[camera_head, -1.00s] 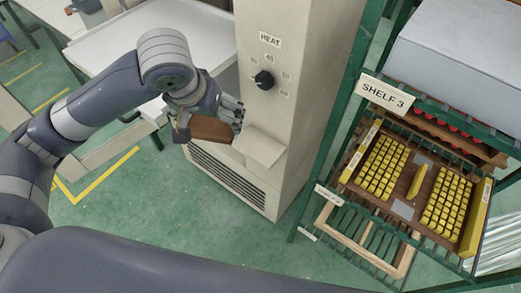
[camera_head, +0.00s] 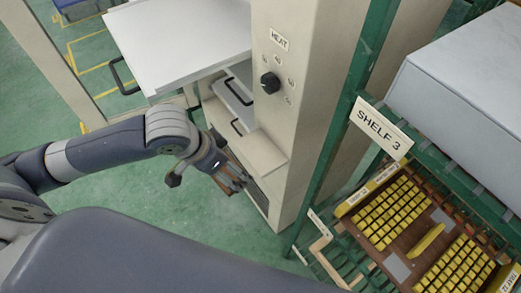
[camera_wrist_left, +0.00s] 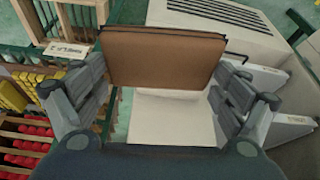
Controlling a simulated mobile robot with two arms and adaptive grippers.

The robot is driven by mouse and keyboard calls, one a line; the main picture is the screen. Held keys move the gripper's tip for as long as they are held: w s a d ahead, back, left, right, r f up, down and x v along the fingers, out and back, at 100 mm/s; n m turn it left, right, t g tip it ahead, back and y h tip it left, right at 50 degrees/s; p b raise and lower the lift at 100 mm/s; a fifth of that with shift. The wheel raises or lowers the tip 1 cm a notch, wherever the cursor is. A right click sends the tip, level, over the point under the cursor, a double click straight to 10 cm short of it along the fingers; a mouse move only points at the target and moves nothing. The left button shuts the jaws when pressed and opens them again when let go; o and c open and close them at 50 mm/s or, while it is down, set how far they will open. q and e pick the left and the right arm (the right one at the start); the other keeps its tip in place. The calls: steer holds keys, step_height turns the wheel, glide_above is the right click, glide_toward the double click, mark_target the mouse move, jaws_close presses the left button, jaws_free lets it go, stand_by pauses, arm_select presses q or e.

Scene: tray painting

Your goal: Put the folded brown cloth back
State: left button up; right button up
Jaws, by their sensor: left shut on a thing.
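My left gripper (camera_head: 228,174) is in front of the cream cabinet, just left of and below its small cream ledge (camera_head: 262,154). In the left wrist view its fingers are shut on the folded brown cloth (camera_wrist_left: 165,62), a flat brown rectangle with dark edges. In the head view the fingers hide most of the cloth. The ledge also shows in the left wrist view (camera_wrist_left: 170,118), below the cloth and apparently bare; I cannot tell whether they touch. My right gripper is not in view.
The cabinet has a HEAT dial (camera_head: 270,83). On the right, a green rack labelled SHELF 3 (camera_head: 382,128) holds a brown tray (camera_head: 368,238) of yellow pieces. Green floor (camera_head: 130,195) is clear at lower left.

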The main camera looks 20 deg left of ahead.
arm_select(q)
steer(key=shift+s+d+f+m+h, duration=0.1)
steer(key=shift+s+f+m+h, duration=0.2)
steer(key=shift+s+f+m, duration=0.6)
steer(key=shift+w+d, duration=0.1)
steer(key=shift+w, duration=0.05)
steer(key=p, duration=0.3)
glide_above(264, 148)
steer(key=s, duration=0.1)
steer(key=shift+s+a+f, duration=0.2)
steer(key=shift+a+f, duration=0.2)
steer(key=shift+f, duration=0.3)
steer(key=shift+w+f, duration=0.1)
steer(key=shift+w, duration=0.05)
step_height(264, 148, down, 3)
steer(key=shift+p, duration=0.8)
steer(key=shift+f, duration=0.2)
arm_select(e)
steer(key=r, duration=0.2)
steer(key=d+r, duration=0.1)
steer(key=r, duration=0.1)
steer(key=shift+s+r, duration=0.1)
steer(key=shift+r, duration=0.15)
arm_select(q)
steer(key=shift+f, duration=0.15)
steer(key=o, duration=0.8)
steer(key=shift+c, duration=0.2)
